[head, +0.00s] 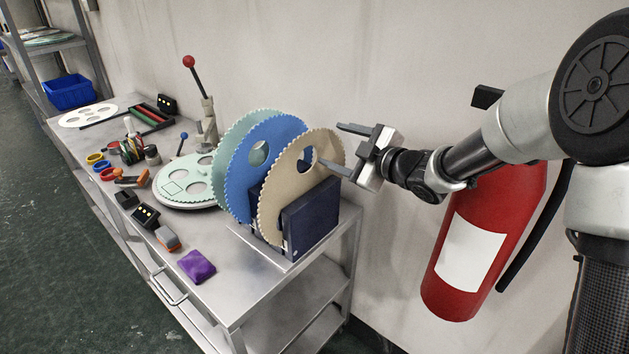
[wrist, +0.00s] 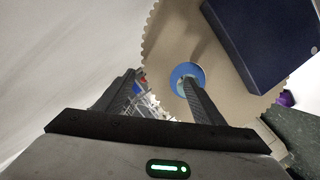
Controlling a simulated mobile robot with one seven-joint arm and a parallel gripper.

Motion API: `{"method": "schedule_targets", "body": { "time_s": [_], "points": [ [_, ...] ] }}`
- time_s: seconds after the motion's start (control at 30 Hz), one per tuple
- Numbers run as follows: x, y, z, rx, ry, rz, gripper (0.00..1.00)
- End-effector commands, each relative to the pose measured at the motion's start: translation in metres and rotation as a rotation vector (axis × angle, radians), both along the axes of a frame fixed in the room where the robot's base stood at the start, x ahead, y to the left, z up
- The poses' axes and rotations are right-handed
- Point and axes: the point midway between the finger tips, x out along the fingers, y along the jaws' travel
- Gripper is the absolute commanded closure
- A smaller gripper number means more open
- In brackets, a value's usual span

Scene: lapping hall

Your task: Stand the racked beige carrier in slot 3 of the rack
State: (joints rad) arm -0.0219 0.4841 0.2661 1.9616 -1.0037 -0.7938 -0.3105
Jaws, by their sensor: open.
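The beige carrier (head: 283,190), a toothed disc with holes, stands on edge in the dark blue rack (head: 312,216), nearest the front end panel. A blue carrier (head: 235,165) and a pale green carrier (head: 222,135) stand behind it. My gripper (head: 334,149) is open at the beige carrier's upper right rim. One finger shows in front of its face near a hole, the other beyond the rim. In the wrist view, the rim of the beige carrier (wrist: 222,75) lies between the fingers (wrist: 160,88); contact cannot be told. Slot numbers are not readable and the slots are mostly hidden.
A pale green disc lies on a round plate (head: 160,204) beside a red-knobbed lever (head: 189,63). A purple pouch (head: 197,266) and small tools lie on the steel bench (head: 218,293). A red fire extinguisher (head: 455,295) hangs on the wall below my arm.

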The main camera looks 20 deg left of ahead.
Motion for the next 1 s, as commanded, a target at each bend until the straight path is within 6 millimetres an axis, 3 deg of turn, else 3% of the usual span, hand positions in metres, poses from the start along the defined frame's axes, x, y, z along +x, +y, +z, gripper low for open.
{"method": "schedule_targets", "body": {
  "time_s": [0.5, 0.83, 0.87, 1.0],
  "points": [
    [0.036, 0.052, -0.01, 0.001, 0.001, 0.002, 0.37],
    [0.043, 0.059, -0.012, 0.0, 0.001, -0.001, 0.37],
    [0.043, 0.059, -0.012, 0.0, 0.001, -0.001, 0.39],
    [0.042, 0.059, -0.012, 0.0, 0.001, -0.002, 0.63]
  ]
}}
